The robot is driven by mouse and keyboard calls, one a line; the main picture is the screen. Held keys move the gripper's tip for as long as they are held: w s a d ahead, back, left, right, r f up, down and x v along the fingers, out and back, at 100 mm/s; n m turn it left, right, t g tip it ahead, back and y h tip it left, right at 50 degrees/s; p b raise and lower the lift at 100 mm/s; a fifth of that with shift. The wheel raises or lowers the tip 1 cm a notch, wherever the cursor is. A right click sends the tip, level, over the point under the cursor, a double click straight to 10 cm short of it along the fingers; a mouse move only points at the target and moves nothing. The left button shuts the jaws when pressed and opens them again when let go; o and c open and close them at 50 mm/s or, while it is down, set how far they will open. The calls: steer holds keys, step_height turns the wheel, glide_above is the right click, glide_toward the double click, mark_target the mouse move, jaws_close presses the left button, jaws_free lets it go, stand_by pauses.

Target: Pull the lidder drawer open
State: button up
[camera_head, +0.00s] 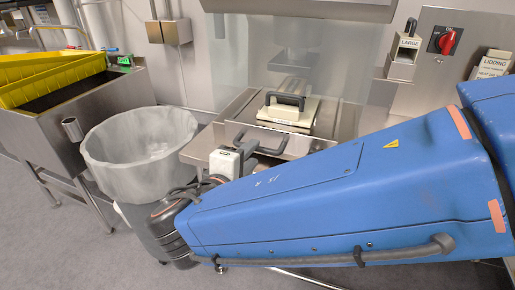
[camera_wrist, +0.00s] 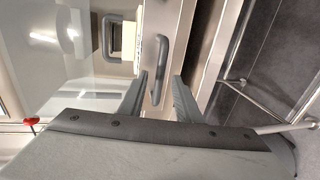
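The lidder drawer (camera_head: 323,144) is a steel tray in the machine at centre, with a grey bar handle (camera_head: 262,138) on its front. In the wrist view the drawer handle (camera_wrist: 168,62) runs between the two dark fingers of my gripper (camera_wrist: 160,82). The fingers are apart, one on each side of the bar, and a gap shows beside it. In the head view my gripper (camera_head: 243,158) is at the handle, partly hidden by my wrist. A cream plate with a dark grip (camera_head: 288,104) lies on the drawer.
A translucent-lined bin (camera_head: 140,150) stands just left of my wrist. Farther left is a steel sink with yellow trays (camera_head: 50,75). Grey floor (camera_head: 50,250) is clear at lower left.

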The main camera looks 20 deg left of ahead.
steer(key=shift+x, duration=2.45)
jaws_close()
